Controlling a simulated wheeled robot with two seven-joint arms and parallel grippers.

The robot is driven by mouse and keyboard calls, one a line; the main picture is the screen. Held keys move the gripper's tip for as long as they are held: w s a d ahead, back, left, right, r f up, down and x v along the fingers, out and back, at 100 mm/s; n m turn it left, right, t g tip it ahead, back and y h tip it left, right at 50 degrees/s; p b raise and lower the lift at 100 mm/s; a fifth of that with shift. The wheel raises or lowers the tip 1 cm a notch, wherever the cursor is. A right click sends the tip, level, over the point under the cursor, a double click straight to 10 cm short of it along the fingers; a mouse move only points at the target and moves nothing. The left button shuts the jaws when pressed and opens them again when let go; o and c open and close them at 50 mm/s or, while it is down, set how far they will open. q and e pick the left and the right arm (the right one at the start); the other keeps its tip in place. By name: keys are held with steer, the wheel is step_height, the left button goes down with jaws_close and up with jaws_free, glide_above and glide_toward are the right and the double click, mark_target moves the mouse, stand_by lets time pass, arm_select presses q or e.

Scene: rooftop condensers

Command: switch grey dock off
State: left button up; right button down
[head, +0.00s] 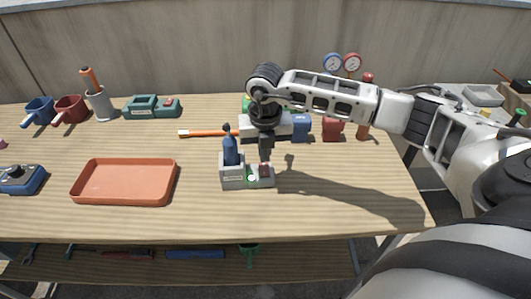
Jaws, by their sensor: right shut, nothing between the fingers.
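The grey dock (233,183) stands on the workbench near the middle of the head view. A blue tool (229,152) stands upright in its left part. A small green spot (252,178) and a red switch (265,170) show on its right part. My right gripper (266,160) points down with its fingers shut and empty, right at the red switch. I cannot tell whether the fingertips touch it. The fingers and wrist hide part of the dock's back right. My left gripper is not in view.
An orange tray (125,201) lies left of the dock. A teal dock (141,112) with a red part stands at the back. An orange-handled tool (203,133) lies behind the grey dock. Blue and red containers stand behind my right wrist. The front right bench is clear.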

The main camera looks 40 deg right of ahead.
step_height(320, 180, up, 3)
steer(key=shift+s+a+f+b, duration=0.1)
steer(key=shift+f+b, duration=0.1)
steer(key=shift+b, duration=0.5)
step_height(320, 180, up, 7)
glide_above(265, 165)
steer(key=s+a, duration=0.2)
steer(key=s, duration=0.1)
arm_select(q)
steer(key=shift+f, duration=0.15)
arm_select(e)
steer(key=shift+w+d+r, duration=0.1)
steer(key=shift+r, duration=0.1)
arm_select(q)
steer(key=shift+b, duration=0.3)
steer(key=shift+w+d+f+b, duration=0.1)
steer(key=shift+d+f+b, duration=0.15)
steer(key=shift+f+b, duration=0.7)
arm_select(e)
steer(key=shift+t, duration=0.3)
steer(key=f, duration=0.4)
steer(key=w+d+f, duration=0.1)
steer(key=f, duration=0.4)
steer(key=w+f, duration=0.1)
steer(key=f, duration=0.3)
steer(key=shift+w+d+f+b, duration=0.25)
steer(key=shift+d+f+b, duration=0.05)
steer(key=shift+f, duration=0.05)
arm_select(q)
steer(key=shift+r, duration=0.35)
